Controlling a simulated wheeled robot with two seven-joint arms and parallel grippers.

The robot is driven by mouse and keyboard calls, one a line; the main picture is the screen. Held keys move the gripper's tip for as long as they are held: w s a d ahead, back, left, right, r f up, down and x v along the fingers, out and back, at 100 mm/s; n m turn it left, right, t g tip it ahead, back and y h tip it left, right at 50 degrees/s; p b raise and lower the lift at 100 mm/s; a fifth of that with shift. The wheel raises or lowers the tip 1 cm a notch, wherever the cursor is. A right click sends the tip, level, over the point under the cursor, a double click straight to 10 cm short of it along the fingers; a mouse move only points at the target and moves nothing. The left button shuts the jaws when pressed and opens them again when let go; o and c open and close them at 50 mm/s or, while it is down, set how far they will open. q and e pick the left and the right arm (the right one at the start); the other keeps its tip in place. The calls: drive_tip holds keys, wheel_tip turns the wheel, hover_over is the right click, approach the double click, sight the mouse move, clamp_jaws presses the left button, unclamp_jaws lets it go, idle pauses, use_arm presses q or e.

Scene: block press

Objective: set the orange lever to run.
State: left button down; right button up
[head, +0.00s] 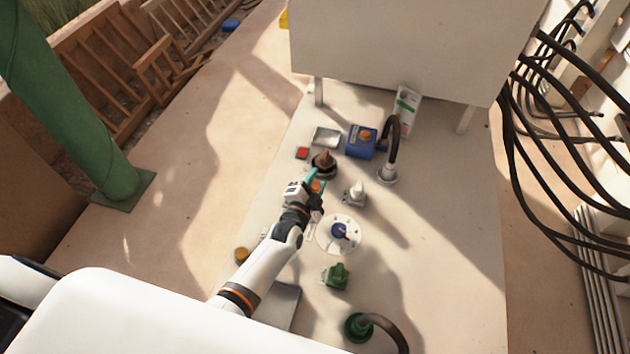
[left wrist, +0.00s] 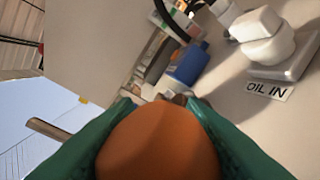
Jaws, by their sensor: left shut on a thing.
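The orange lever's rounded knob (left wrist: 158,145) fills the lower middle of the left wrist view. My left gripper's green fingers (left wrist: 160,125) are on both sides of it, shut on it. In the head view my left gripper (head: 315,183) is over the panel, with a little of the orange lever (head: 316,187) showing at its fingertips. The lever's base and any run mark are hidden by the gripper. My right gripper is not in view.
A brown-black knob (head: 323,163) stands just beyond the gripper. A white valve (head: 355,193), a white dial with a blue knob (head: 339,232) and a green valve (head: 337,276) are close by.

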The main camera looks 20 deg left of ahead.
use_arm(q)
drive_tip(key=shift+d+f, duration=0.1)
drive_tip(key=shift+f, duration=0.05)
drive_tip(key=c, duration=0.9)
unclamp_jaws()
drive_tip(key=s, duration=0.4)
drive_tip(key=s+r, duration=0.1)
drive_tip(key=s, duration=0.7)
drive_tip(key=shift+a+r, duration=0.25)
drive_tip(key=shift+a, duration=0.1)
